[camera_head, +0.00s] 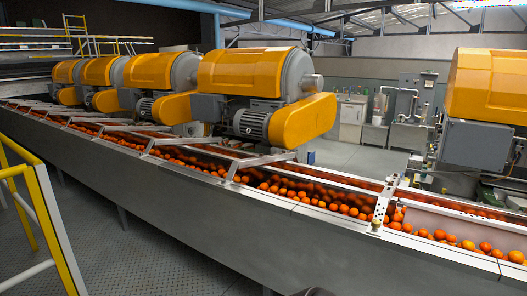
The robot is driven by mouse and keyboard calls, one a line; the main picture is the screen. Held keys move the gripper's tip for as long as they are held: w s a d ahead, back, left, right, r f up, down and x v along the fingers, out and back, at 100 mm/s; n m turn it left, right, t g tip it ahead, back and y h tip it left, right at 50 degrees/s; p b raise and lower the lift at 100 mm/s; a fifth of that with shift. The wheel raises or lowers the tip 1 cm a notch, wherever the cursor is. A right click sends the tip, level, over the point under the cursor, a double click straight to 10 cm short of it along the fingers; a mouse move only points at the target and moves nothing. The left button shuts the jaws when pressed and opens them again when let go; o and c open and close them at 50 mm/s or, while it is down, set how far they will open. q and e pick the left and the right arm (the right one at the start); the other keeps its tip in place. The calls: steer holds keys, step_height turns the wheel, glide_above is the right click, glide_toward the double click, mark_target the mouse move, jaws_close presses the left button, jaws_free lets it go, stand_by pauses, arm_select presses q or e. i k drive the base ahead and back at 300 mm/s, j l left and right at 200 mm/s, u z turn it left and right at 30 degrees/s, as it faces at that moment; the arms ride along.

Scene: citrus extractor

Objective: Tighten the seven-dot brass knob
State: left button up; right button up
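A small brass-coloured knob (376,224) sits on the near rim of the long metal trough, at the foot of a perforated upright bracket (382,203). It is too small to make out any dots or how tight it is. No other knob can be told apart clearly. Neither gripper shows; only a dark rounded shape (313,292) cuts the bottom edge, and I cannot tell what it is.
The long grey trough (190,190) full of oranges (325,195) runs from far left to near right. Large orange-yellow machines (255,75) stand over it. A yellow railing (50,215) is at left. The near floor (140,255) is clear.

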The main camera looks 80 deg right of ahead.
mark_target(375, 224)
steer(key=l+z, duration=0.2)
steer(key=z, duration=0.2)
steer(key=i+l+z, duration=0.1)
steer(key=z, duration=0.3)
steer(key=i+l+z, duration=0.1)
steer(key=l+z, duration=0.3)
steer(key=i+l+z, duration=0.6)
steer(key=z, duration=0.35)
steer(key=i+l, duration=0.15)
steer(key=i, duration=0.4)
steer(key=i+l+z, duration=0.1)
steer(key=i, duration=0.45)
steer(key=l+z, duration=0.1)
steer(key=z, duration=2.25)
steer(key=k+j+z, duration=0.1)
steer(key=z, duration=0.35)
steer(key=k+j+z, duration=0.1)
steer(key=z, duration=0.4)
steer(key=k+j+z, duration=0.15)
steer(key=z, duration=0.3)
